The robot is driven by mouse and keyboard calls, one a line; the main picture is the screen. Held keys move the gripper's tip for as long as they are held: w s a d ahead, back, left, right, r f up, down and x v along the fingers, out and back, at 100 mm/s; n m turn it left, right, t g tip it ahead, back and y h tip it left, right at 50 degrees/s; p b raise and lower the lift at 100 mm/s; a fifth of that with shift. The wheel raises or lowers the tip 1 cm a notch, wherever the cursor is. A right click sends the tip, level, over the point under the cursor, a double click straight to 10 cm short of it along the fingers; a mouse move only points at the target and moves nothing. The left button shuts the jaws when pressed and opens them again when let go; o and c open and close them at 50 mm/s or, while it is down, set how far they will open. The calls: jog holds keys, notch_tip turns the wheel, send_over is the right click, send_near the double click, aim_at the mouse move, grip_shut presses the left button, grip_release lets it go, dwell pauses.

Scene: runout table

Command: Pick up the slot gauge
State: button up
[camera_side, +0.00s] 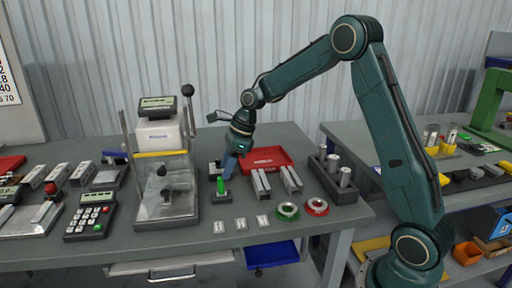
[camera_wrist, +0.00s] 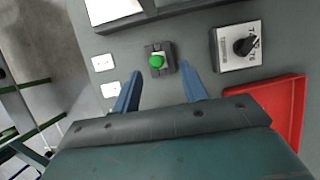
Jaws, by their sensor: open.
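A green-handled piece, which I take to be the slot gauge (camera_side: 220,185), stands upright in a small dark block (camera_side: 222,197) on the grey table. In the wrist view its round green top (camera_wrist: 156,61) shows from above on the dark block (camera_wrist: 166,50). My gripper (camera_side: 229,174) points down beside and above it. In the wrist view my gripper (camera_wrist: 160,72) has its two blue fingers apart, with the green top between and slightly beyond the fingertips. Nothing is held. The gauge's lower part is hidden in the block.
A red tray (camera_side: 280,155) lies behind, and steel blocks (camera_side: 260,184) stand to the right. Green (camera_side: 287,211) and red (camera_side: 316,206) rings lie in front. A tall instrument (camera_side: 165,200) stands left. A knobbed box (camera_wrist: 228,56) is close by.

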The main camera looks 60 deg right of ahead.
aim_at(220, 177)
jog(key=shift+f, duration=0.15)
jog(key=shift+a+x, duration=0.15)
jog(key=shift+x, duration=1.1)
jog(key=shift+a+x, duration=0.1)
jog(key=shift+x, duration=1.15)
jog(key=shift+c, duration=0.2)
grip_shut()
